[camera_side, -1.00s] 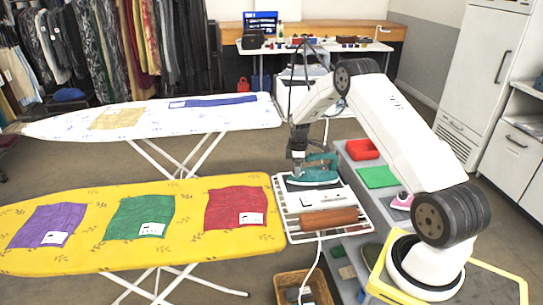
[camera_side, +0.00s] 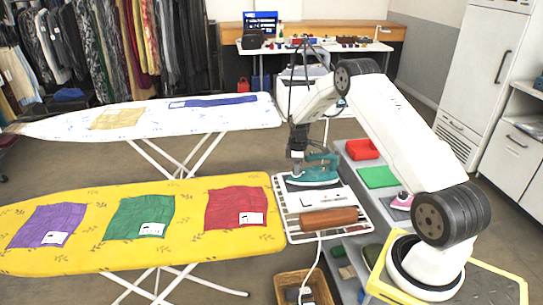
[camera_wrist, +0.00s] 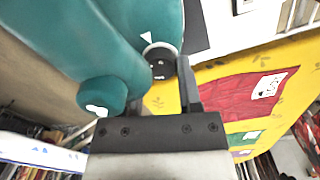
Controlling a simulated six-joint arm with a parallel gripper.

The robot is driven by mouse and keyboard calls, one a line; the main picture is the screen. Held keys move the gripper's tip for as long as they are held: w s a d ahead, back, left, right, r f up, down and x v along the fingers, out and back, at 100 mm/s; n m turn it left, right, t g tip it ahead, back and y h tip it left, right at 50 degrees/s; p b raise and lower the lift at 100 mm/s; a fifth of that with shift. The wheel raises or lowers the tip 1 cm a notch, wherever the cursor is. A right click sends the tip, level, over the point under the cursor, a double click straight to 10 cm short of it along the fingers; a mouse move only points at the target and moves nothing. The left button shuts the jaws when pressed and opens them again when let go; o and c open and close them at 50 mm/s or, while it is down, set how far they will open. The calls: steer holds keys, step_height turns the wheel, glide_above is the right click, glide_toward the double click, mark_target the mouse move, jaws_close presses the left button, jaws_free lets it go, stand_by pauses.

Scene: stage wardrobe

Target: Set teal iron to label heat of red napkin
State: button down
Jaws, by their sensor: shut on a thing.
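The teal iron (camera_side: 318,178) rests on the white wire rack at the end of the yellow ironing board. In the wrist view its teal body (camera_wrist: 110,35) fills the left, with a dark round dial (camera_wrist: 160,61) and a white triangle mark beside it. The dial's small marks are too small to read. My gripper (camera_side: 298,168) points down at the iron; in the wrist view my gripper (camera_wrist: 168,72) is shut on the dial. The red napkin (camera_side: 232,203) lies flat at the board's right, with a white label (camera_side: 251,218) whose symbol is unreadable.
Green (camera_side: 135,217) and purple (camera_side: 50,224) napkins lie on the yellow board (camera_side: 185,260). A brown roll (camera_side: 328,218) lies at the rack's front (camera_side: 283,215). A grey shelf with a red tray (camera_side: 362,149) stands right. A white ironing board (camera_side: 235,113) stands behind.

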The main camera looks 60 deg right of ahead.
steer(key=shift+m, duration=2.3)
steer(key=shift+c, duration=1.4)
jaws_free()
steer(key=shift+r, duration=3.95)
steer(key=shift+a, duration=0.1)
